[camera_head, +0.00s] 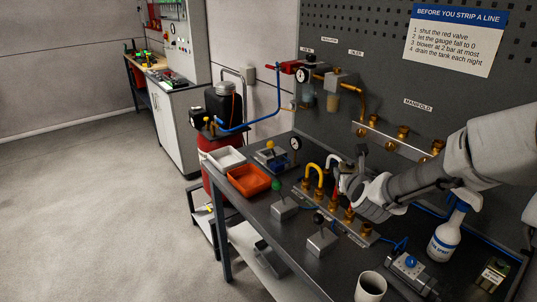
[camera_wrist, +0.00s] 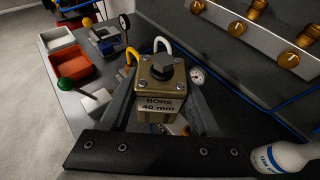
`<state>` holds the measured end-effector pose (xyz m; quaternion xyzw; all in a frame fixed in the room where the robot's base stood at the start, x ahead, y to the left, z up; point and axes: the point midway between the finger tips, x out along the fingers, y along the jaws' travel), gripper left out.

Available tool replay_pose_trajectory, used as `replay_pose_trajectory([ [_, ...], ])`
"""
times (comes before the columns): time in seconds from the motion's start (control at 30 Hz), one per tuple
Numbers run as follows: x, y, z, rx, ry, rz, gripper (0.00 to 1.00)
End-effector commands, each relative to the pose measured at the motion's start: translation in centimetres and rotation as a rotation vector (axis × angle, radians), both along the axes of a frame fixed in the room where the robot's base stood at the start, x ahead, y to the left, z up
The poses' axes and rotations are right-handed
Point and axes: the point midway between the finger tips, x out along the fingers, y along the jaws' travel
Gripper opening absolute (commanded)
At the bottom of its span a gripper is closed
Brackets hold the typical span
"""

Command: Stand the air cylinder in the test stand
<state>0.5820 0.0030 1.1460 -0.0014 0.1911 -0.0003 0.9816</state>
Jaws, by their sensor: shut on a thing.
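My gripper (camera_head: 352,180) is low over the right half of the dark bench, near the hose arches. In the wrist view its two fingers (camera_wrist: 158,98) are shut on the air cylinder (camera_wrist: 160,76). The end facing the camera is a brass-coloured square block with corner bolts, a dark hex nut and a "BORE 40 mm" label. The rest of the cylinder is hidden below this end, so I cannot tell whether it touches anything. A blue-and-grey fixture with a yellow knob (camera_head: 271,157) stands at the bench's back left; I cannot tell whether this is the test stand.
A white tray (camera_head: 226,159) and an orange tray (camera_head: 249,180) sit at the bench's left end. Yellow (camera_head: 315,170) and white hose arches stand close to my gripper. Lever blocks, a spray bottle (camera_head: 446,238) and a white cup (camera_head: 370,287) are nearer the front and right.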

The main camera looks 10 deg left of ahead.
Motion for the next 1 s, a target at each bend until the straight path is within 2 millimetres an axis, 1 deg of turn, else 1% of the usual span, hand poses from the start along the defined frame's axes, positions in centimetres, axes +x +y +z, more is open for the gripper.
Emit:
replay_pose_trajectory([
  [0.07,0.1,0.0,-0.3,-0.001,-0.003,0.0,0.0],
  [0.17,0.1,0.0,-1.6,-0.001,-0.003,0.0,0.0],
  [0.37,-0.1,0.0,-4.3,0.0,0.002,0.001,0.0],
  [0.6,-1.1,-0.1,-7.7,0.001,0.002,0.001,0.0],
  [0.73,-1.4,0.0,-8.5,0.001,-0.001,0.0,0.0],
  [1.0,-1.4,0.0,-8.3,-0.001,-0.004,0.0,0.0],
])
